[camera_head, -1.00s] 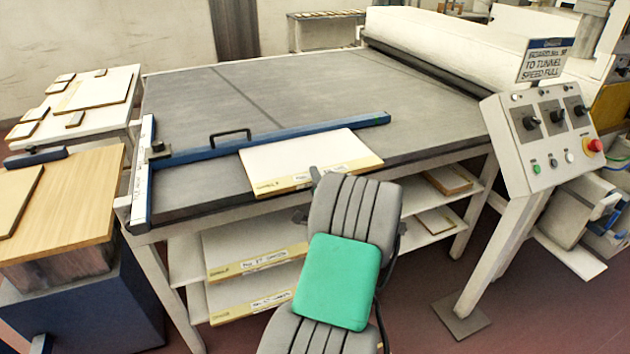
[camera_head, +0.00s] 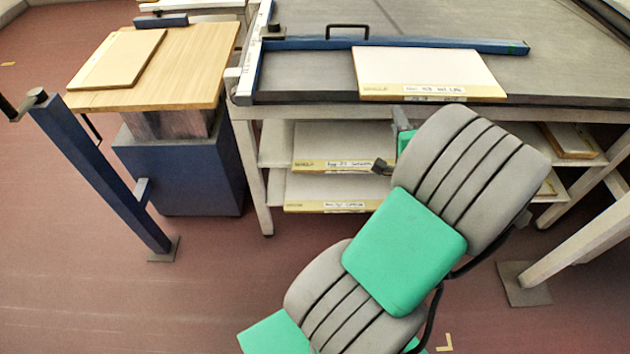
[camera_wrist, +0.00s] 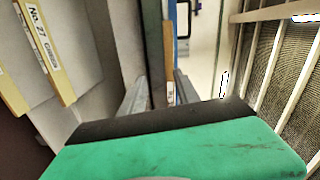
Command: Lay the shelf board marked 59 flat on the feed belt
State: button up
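A white board (camera_head: 425,72) with a yellow front edge and a handwritten label lies flat on the grey surface (camera_head: 310,72), which looks like the feed belt. Its back edge is by a blue bar (camera_head: 440,44). The label is too small to read surely. My gripper (camera_head: 395,142) is below its front edge, mostly hidden behind my arm. In the wrist view my gripper (camera_wrist: 162,95) shows two grey fingers apart, with a yellow labelled edge (camera_wrist: 171,92) seen between or beyond them; contact cannot be told.
Yellow-edged boards lie on the shelves below, an upper one (camera_head: 335,160) and a lower one (camera_head: 325,192); a label in the wrist view (camera_wrist: 42,38) reads No. 27. A wooden-topped blue cart (camera_head: 180,170) and a blue post (camera_head: 100,172) stand left. Red floor is open in front.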

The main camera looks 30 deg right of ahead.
jog(key=w+a+f+n+g+y, duration=0.1)
jog(key=w+a+f+n+y, duration=0.2)
jog(key=a, duration=0.4)
jog(key=w+a+f+n+g+y, duration=0.1)
jog(key=w+a+n+g+y, duration=0.15)
jog(key=a+n, duration=0.45)
jog(key=w+a+f+n+g+y, duration=0.1)
jog(key=w+a+n+y, duration=0.25)
jog(key=a, duration=0.45)
jog(key=s+a+n+g, duration=0.8)
jog(key=s+a+n, duration=0.1)
jog(key=s+a, duration=0.4)
jog(key=shift+s+a+r+h, duration=0.15)
jog(key=shift+s+r+h, duration=0.2)
jog(key=shift+s, duration=0.55)
